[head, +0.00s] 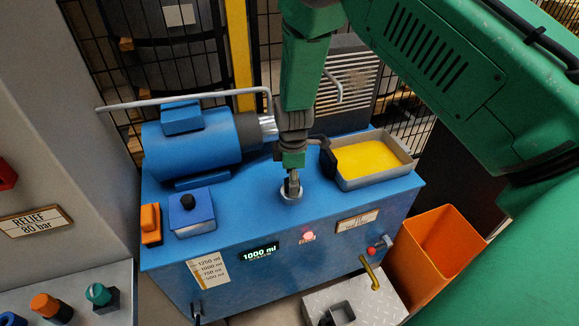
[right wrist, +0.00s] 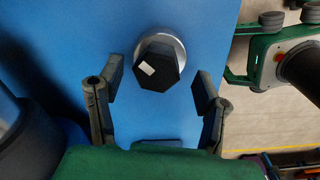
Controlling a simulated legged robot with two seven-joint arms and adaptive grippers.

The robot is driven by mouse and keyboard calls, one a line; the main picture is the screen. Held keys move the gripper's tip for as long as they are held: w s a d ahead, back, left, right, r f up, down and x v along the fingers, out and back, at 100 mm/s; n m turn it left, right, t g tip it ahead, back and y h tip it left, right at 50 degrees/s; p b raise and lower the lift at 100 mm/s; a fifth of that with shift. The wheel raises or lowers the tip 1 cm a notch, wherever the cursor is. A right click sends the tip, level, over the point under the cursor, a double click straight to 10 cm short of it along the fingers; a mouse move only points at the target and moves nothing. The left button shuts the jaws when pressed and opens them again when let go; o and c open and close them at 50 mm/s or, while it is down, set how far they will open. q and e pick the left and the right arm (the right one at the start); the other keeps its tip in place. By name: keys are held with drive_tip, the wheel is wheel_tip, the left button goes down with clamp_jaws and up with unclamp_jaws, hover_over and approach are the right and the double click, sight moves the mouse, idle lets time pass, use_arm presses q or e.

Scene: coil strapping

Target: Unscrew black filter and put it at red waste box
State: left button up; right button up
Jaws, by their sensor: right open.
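The black filter (right wrist: 160,66) shows in the right wrist view as a dark six-sided cap with a small white label. It sits on a round grey collar (right wrist: 178,46) on the blue tank top. My right gripper (right wrist: 159,78) is open, with one finger on each side of the filter and visible gaps between. In the head view my right gripper (head: 292,185) points down at the collar and hides most of the filter. The waste box (head: 460,218) looks orange-red and stands open on the floor, right of the blue tank (head: 235,215). My left gripper is out of view.
A blue motor (head: 195,148) stands at the tank's back left, and a grey pipe (head: 185,101) runs behind it. A tray of yellow liquid (head: 372,182) sits at the right of the tank top. A brass tap (head: 370,273) sticks out low at the front right.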

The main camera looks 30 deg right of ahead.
drive_tip(key=shift+d+f, duration=0.25)
drive_tip(key=shift+f, duration=0.3)
drive_tip(key=shift+d+f, duration=0.2)
drive_tip(key=shift+f, duration=0.3)
drive_tip(key=shift+a+r, duration=0.1)
drive_tip(key=shift+a, duration=0.5)
drive_tip(key=c, duration=1.2)
drive_tip(key=o, duration=0.5)
drive_tip(key=shift+d, duration=0.15)
drive_tip(key=c, duration=0.6)
drive_tip(key=shift+d, duration=0.15)
clamp_jaws()
drive_tip(key=shift+n, duration=0.8)
drive_tip(key=n+p, duration=0.1)
drive_tip(key=n, duration=0.4)
drive_tip(key=shift+s, duration=0.1)
drive_tip(key=shift+n, duration=0.7)
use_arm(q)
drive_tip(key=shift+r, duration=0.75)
